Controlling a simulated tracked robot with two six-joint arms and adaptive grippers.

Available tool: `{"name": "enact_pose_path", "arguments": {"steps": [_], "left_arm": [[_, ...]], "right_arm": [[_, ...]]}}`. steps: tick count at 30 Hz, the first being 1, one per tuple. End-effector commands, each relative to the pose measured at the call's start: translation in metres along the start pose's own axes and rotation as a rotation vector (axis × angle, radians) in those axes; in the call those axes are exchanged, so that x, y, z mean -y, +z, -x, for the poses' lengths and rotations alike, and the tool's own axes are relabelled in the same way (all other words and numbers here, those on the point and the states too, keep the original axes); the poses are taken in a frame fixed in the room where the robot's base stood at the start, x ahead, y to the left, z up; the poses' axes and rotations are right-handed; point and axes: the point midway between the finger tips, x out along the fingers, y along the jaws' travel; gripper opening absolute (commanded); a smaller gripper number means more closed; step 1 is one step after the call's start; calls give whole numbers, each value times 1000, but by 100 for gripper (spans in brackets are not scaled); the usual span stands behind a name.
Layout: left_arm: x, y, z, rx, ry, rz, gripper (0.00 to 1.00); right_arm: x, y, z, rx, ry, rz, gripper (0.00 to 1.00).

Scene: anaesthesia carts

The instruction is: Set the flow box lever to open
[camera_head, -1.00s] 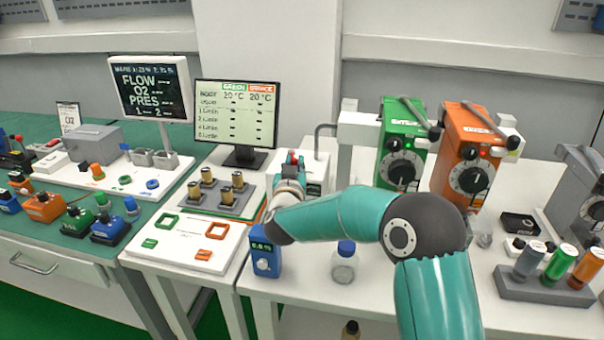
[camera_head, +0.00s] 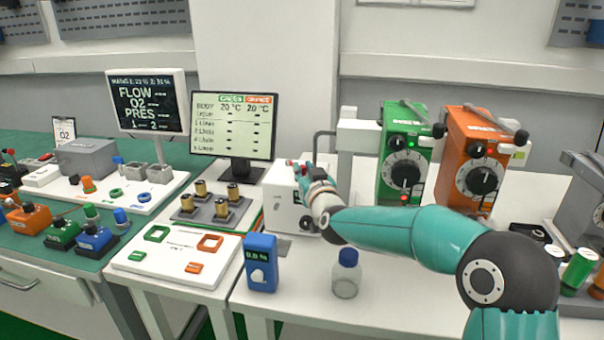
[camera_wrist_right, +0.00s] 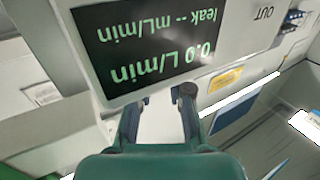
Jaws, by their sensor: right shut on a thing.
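The flow box (camera_head: 283,204) is a white box behind the blue handheld meter, partly covered by my right arm. In the wrist view its dark display (camera_wrist_right: 150,45) shows upside down and reads 0.0 L/min, with leak blank. My right gripper (camera_wrist_right: 164,98) is at the box face, just by the display edge. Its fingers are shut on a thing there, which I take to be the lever. A dark round knob (camera_wrist_right: 188,90) shows at the right fingertip. The lever's position is mostly hidden by the fingers. My left gripper is not in view.
The blue meter (camera_head: 261,263) and a blue-capped bottle (camera_head: 346,275) stand in front of the box. A green vaporizer (camera_head: 404,160) and an orange one (camera_head: 478,165) stand to the right. A monitor (camera_head: 233,125) stands behind left.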

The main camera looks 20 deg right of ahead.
Motion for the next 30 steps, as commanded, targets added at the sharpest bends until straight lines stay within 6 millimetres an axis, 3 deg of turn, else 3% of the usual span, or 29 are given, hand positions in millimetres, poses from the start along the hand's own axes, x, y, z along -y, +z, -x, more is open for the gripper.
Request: {"name": "enact_pose_path", "arguments": {"steps": [2,3,7,20,30], "left_arm": [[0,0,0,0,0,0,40],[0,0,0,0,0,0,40],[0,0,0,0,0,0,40],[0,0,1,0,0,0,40],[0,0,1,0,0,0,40]], "right_arm": [[0,-3,0,-7,2,0,0],[0,-3,0,-7,2,0,24],[0,-3,0,-6,1,0,45],[1,-2,6,-3,-1,0,45],[1,-2,52,-5,0,0,45]]}}
